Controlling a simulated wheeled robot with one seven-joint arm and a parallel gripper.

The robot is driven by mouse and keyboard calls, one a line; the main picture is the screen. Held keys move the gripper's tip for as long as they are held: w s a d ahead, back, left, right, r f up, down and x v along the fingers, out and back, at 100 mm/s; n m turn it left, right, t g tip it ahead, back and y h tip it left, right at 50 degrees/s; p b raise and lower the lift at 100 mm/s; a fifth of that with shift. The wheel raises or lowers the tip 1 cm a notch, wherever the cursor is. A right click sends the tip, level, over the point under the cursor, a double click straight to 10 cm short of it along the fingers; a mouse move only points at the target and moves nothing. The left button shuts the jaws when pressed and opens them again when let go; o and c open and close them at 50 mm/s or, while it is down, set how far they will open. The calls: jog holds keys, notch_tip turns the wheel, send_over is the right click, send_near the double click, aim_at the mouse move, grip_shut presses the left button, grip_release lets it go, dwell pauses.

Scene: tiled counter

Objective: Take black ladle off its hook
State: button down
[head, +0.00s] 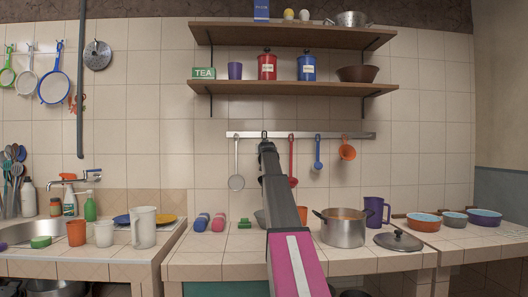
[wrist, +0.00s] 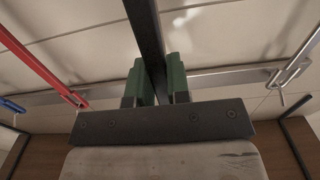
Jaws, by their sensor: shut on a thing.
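The black ladle's dark handle (wrist: 147,35) runs between the green finger pads of my gripper (wrist: 157,82) in the wrist view. The pads are shut on the handle, one on each side. In the head view my gripper (head: 267,149) is up at the metal hook rail (head: 335,135), in front of the black ladle's place. A small dark tip of the ladle (head: 264,133) shows at the rail.
A grey ladle (head: 237,165) hangs left of my gripper. A red utensil (head: 291,160), a blue ladle (head: 318,152) and an orange one (head: 347,149) hang to the right. The lower shelf (head: 290,87) is above. A pot (head: 343,232) stands on the counter below.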

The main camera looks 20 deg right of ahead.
jog(key=v, duration=1.4)
jog(key=shift+s, duration=0.25)
jog(key=v, duration=0.8)
jog(key=shift+r, duration=0.15)
